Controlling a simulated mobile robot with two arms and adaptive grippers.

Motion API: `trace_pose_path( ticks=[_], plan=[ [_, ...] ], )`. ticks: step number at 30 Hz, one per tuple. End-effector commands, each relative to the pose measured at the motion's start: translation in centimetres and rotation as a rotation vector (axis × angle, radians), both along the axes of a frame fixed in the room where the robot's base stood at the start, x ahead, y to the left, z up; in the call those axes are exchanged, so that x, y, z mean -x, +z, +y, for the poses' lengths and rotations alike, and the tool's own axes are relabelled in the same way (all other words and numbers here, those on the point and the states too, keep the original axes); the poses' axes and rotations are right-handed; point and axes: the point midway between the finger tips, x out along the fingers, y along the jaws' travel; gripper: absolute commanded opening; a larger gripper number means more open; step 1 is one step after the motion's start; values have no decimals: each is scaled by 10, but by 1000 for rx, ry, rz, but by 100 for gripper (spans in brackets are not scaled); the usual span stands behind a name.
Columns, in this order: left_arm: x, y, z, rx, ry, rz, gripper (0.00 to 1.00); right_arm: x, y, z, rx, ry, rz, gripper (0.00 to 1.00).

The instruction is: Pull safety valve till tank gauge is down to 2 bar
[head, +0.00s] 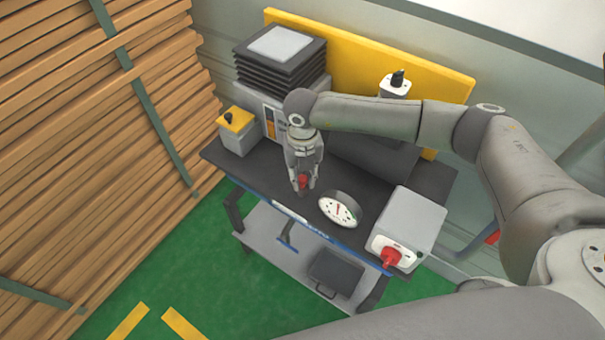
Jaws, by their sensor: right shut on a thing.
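My right gripper (303,186) reaches down over the dark bench top and is shut on a small red part, which I take to be the safety valve (303,181). Most of the valve's body is hidden by the fingers. The round white tank gauge (338,209) stands just right of the gripper, facing me, with a red needle pointing roughly upward. Its numbers are too small to read. The dark tank (372,160) lies behind the gauge, partly covered by my right arm. My left gripper is not in view.
A grey box with a red rotary switch (390,258) stands at the bench's right front. A yellow-topped box with a black knob (237,121) is at the left. A stack of black plates (281,55) stands behind. Stacked timber (90,130) fills the left side. The green floor in front is clear.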

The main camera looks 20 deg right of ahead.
Motion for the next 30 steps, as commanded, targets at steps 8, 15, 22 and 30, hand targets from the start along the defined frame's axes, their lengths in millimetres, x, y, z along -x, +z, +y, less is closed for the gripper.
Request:
trace_pose_path(
  ticks=[8,15,22,30],
  plan=[
    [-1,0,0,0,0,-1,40,0,1,0,-1,0,-1,0],
    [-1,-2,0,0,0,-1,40,0,16,0,-1,-1,-1,0],
    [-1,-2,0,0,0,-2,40,-1,17,0,-1,-1,-2,29],
    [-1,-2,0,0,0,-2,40,0,16,0,0,0,-1,46]
  ],
)
